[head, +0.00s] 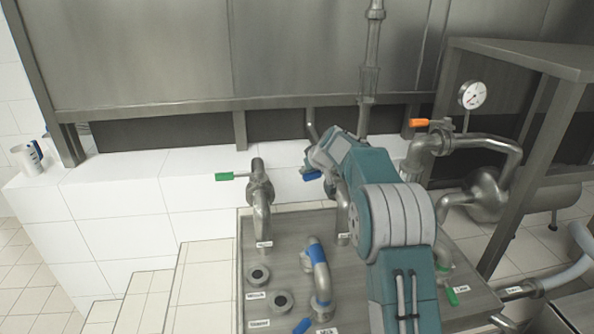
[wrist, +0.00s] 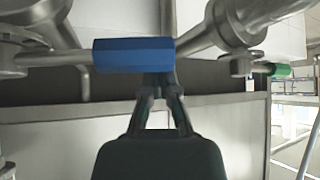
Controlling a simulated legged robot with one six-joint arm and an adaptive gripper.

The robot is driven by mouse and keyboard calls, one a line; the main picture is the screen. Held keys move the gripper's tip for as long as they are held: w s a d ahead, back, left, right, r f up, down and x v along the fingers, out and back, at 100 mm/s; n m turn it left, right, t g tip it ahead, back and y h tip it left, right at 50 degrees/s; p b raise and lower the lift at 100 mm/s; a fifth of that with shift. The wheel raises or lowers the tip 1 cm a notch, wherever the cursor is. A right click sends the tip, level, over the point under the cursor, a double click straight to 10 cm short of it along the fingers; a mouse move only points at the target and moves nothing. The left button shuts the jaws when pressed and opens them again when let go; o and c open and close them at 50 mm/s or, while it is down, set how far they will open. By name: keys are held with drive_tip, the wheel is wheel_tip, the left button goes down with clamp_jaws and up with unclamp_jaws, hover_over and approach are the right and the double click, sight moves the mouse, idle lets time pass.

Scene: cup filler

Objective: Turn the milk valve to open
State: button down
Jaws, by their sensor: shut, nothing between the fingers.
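In the head view, a blue valve handle (head: 312,175) shows beside the wrist end of my arm, in front of the steel tank. The wrist view shows a blue handle (wrist: 133,54) large and lying across the picture on a steel lever. My gripper (wrist: 158,88) is shut and empty, with its fingertips right at the lower edge of the blue handle in the picture. I cannot tell whether they touch it. In the head view the fingers are hidden by my arm.
A green-handled valve (head: 230,176) stands to the left, and an orange handle (head: 420,122) to the right near a pressure gauge (head: 472,95). A curved pipe with a blue band (head: 318,255) rises from the steel plate. White cups (head: 28,158) stand far left.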

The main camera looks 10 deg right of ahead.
drive_tip(key=shift+s+d+n+y, duration=0.1)
drive_tip(key=shift+s+n+y, duration=0.2)
drive_tip(key=shift+s+n, duration=0.1)
drive_tip(key=shift+s+d+n+g+y, duration=0.5)
drive_tip(key=shift+s+n+y, duration=0.1)
drive_tip(key=shift+s+n, duration=0.35)
drive_tip(key=s+d+n+g+y, duration=0.3)
drive_tip(key=s+d+n+g, duration=0.1)
drive_tip(key=d+n, duration=0.3)
drive_tip(key=shift+s+n+g, duration=0.4)
drive_tip(key=shift+s+n, duration=0.05)
drive_tip(key=shift+s, duration=0.1)
drive_tip(key=shift+d, duration=0.4)
idle(0.5)
